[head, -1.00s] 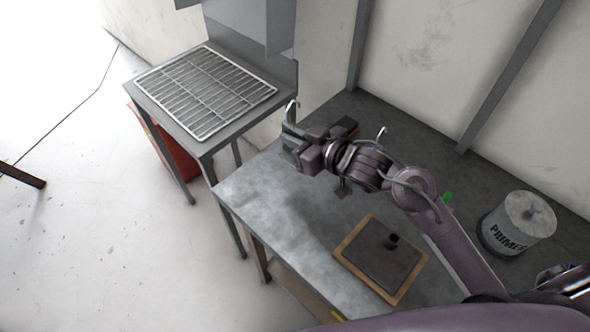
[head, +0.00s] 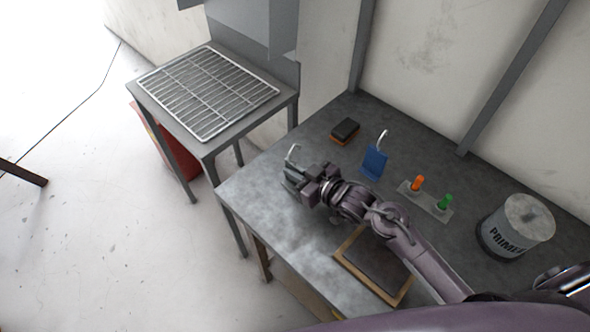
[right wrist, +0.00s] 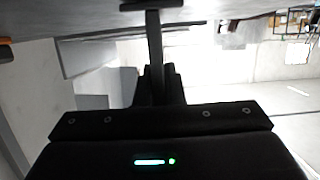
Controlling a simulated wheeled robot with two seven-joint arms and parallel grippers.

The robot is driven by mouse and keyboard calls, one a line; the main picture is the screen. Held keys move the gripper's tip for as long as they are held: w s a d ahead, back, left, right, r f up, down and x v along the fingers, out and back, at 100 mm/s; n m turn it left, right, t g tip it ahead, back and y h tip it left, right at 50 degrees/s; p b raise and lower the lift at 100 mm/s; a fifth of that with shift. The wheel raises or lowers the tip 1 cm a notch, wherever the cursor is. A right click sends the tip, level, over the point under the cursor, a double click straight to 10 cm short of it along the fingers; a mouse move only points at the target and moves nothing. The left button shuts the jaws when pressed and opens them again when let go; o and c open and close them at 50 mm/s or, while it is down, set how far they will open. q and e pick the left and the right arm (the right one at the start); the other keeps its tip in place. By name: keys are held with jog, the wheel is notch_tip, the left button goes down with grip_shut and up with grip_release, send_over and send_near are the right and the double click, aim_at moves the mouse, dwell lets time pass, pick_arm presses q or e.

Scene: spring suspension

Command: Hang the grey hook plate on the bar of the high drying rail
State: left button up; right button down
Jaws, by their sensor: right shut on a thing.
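My right gripper (head: 297,179) is shut on the grey hook plate over the left part of the workbench. The plate's pale curved hook (head: 291,153) sticks up beyond the jaws in the head view; the grey plate body is mostly hidden by the gripper. In the right wrist view the jaws (right wrist: 157,85) are dark, and a dark upright piece (right wrist: 154,45) rises between them; I cannot tell whether it is the plate. I cannot make out the high drying rail in either view. My left gripper is not in view.
A blue hook plate (head: 374,161) stands on the workbench (head: 265,205), near a black and orange block (head: 345,131). A wire rack (head: 208,90) lies on the left table.

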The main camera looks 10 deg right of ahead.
jog(key=shift+f, duration=0.1)
jog(key=c, duration=1.9)
grip_release()
jog(key=shift+f, duration=0.1)
jog(key=shift+c, duration=0.2)
jog(key=o, duration=0.4)
jog(key=shift+r, duration=0.35)
jog(key=b+v, duration=0.1)
jog(key=v, duration=0.9)
jog(key=shift+s+d+f+b, duration=0.1)
jog(key=shift+s+b, duration=0.1)
jog(key=shift+b, duration=0.15)
jog(key=shift+v, duration=0.8)
